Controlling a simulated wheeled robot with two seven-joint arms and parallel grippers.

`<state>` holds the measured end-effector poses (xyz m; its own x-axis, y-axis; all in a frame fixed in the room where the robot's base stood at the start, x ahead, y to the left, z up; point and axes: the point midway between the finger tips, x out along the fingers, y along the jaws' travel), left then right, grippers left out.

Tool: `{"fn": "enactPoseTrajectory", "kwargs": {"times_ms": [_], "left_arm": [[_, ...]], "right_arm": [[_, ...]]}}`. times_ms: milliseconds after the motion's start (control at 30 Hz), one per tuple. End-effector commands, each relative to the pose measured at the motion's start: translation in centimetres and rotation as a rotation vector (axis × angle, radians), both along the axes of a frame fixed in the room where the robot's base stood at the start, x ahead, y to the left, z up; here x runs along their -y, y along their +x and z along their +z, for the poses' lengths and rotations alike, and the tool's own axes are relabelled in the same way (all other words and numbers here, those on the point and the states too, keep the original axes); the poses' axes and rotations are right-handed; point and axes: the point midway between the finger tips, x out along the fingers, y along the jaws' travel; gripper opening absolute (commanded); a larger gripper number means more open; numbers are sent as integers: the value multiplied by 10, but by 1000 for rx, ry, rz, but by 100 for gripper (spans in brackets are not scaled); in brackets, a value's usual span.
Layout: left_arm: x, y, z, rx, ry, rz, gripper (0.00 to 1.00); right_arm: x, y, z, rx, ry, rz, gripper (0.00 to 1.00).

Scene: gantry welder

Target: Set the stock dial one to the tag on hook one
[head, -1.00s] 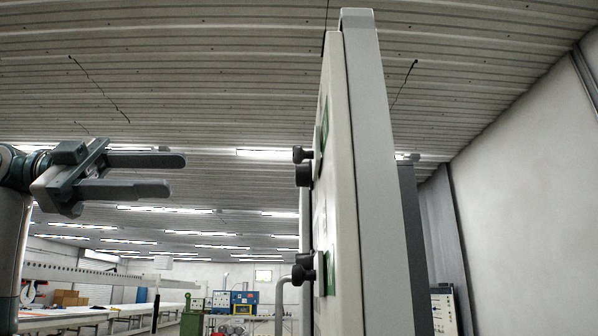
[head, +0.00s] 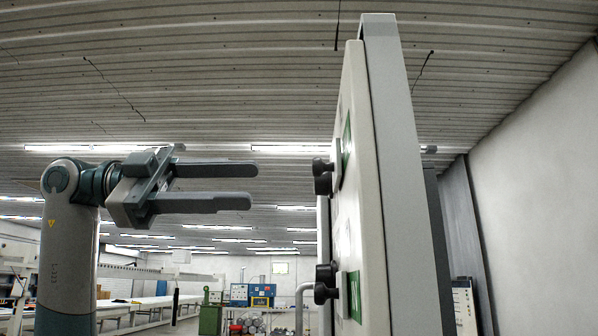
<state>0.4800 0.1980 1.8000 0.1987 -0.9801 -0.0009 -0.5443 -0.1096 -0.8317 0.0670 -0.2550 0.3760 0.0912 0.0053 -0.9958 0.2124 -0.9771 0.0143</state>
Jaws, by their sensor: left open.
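A tall pale panel (head: 362,130) stands nearly edge-on right of centre. Two pairs of black knobs stick out from its left face: an upper pair (head: 322,176) and a lower pair (head: 325,284), each beside a green plate. Which one is stock dial one, I cannot tell. No hook or tag can be made out. My left gripper (head: 252,186) is open and empty, its two fingers pointing right at the upper knobs. A clear gap lies between the fingertips and the knobs. My right gripper is not in view.
A grey cabinet edge (head: 405,180) backs the panel, with a white wall (head: 535,200) to the right. Long work tables (head: 150,305), a green cabinet (head: 210,319) and blue equipment (head: 240,294) stand far behind. The space between gripper and panel is free.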

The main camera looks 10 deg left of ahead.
Motion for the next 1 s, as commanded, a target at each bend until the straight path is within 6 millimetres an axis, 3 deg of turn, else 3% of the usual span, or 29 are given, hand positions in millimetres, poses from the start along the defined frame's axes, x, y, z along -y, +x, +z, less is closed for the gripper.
{"fn": "enactPoseTrajectory", "kwargs": {"times_ms": [200,500,1000], "left_arm": [[41,8,3,0,0,-4,45],[80,16,2,0,0,-2,45],[90,18,0,0,0,0,42]], "right_arm": [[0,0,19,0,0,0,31],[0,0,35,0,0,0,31],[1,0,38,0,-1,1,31]]}}
